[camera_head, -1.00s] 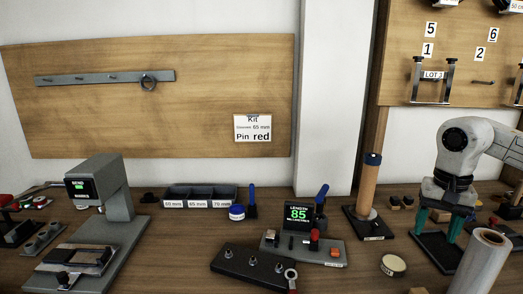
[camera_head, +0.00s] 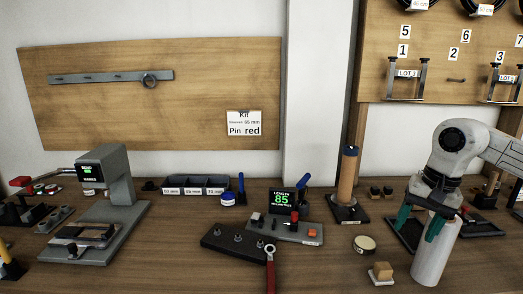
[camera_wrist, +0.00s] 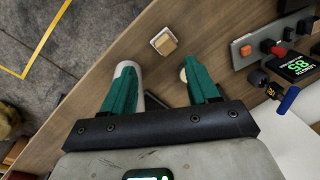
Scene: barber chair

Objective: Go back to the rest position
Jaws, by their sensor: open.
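My gripper (camera_head: 421,221) is at the right of the head view, above the workbench (camera_head: 200,262). Its two green fingers are apart and nothing shows between them. The fingers overlap the white cylinder (camera_head: 436,252) in the head view; I cannot tell if they touch it. In the wrist view, the gripper (camera_wrist: 163,82) also shows spread fingers. The white cylinder (camera_wrist: 126,68) shows partly behind the left finger there.
A small block on a white base (camera_head: 382,273) and a round tin (camera_head: 364,244) lie left of the gripper. The length gauge (camera_head: 283,199), a black peg block (camera_head: 238,240) and a brown roll on a stand (camera_head: 347,188) stand further left.

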